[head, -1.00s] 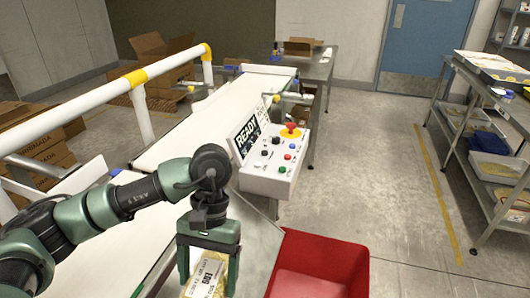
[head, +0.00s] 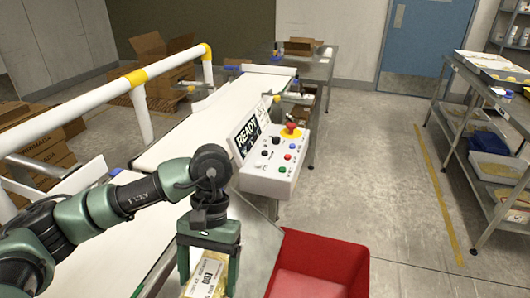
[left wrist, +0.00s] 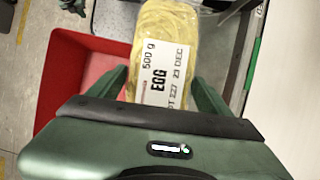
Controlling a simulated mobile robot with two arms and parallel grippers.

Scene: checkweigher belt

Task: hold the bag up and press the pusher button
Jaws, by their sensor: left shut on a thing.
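My left gripper (head: 208,270) is shut on a bag (head: 206,277) in the lower middle of the head view. The bag is clear with yellow contents and a white label. In the left wrist view the bag (left wrist: 163,45) sits between the fingers of the gripper (left wrist: 165,92), and its label reads EGG, 500 g. The white control box (head: 272,165) stands beyond the gripper to the right, with a READY screen, a red knob on yellow and several small coloured buttons. Which one is the pusher button I cannot tell. My right gripper is out of view.
A red bin (head: 318,262) stands right of the held bag; it also shows in the left wrist view (left wrist: 62,85). The conveyor belt (head: 190,135) runs behind my arm, with a white and yellow rail (head: 100,105) on its left. A shelf rack (head: 480,140) stands far right, across open floor.

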